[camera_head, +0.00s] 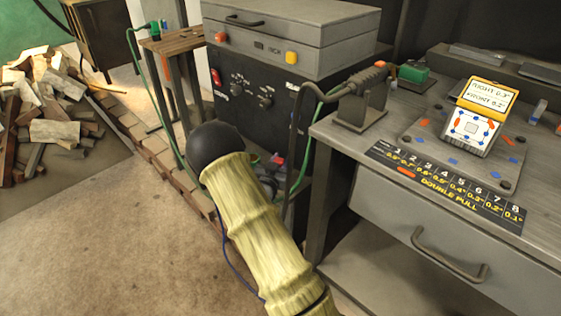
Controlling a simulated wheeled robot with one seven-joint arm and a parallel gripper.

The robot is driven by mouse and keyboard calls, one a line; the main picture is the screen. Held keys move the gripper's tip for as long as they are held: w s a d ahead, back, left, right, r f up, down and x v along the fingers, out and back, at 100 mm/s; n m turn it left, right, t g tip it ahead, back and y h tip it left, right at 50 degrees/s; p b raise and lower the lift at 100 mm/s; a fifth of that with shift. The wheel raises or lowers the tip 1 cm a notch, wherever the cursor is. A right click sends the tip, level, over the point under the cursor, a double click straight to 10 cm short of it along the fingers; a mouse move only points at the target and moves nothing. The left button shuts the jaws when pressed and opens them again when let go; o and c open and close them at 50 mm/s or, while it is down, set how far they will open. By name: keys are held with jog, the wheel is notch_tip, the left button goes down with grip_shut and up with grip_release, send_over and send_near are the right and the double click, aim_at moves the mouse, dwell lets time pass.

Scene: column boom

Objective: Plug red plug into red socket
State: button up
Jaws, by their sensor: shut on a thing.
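A small red piece (278,158) shows low in front of the black machine, just right of my pale yellow arm. It is too small and too closely crowded by dark parts to tell whether it is the red plug, the red socket or something else. My arm rises from the bottom middle to a black rounded joint and hides much of what lies behind it. I cannot make out my gripper or its fingertips. A thin blue cable (226,240) runs down along the left side of my arm.
A black control box (250,110) with knobs and a grey case (285,40) stands behind. Green hose hangs at left. Wood scraps (55,125) lie far left; the floor at lower left is clear.

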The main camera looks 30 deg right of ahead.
jog(key=shift+f+b, duration=0.4)
jog(key=shift+f, duration=0.15)
jog(key=o, duration=0.8)
jog(key=shift+c, duration=0.2)
jog(key=shift+s+a, duration=0.1)
jog(key=v, duration=1)
jog(key=shift+s+a, duration=0.25)
dwell(0.8)
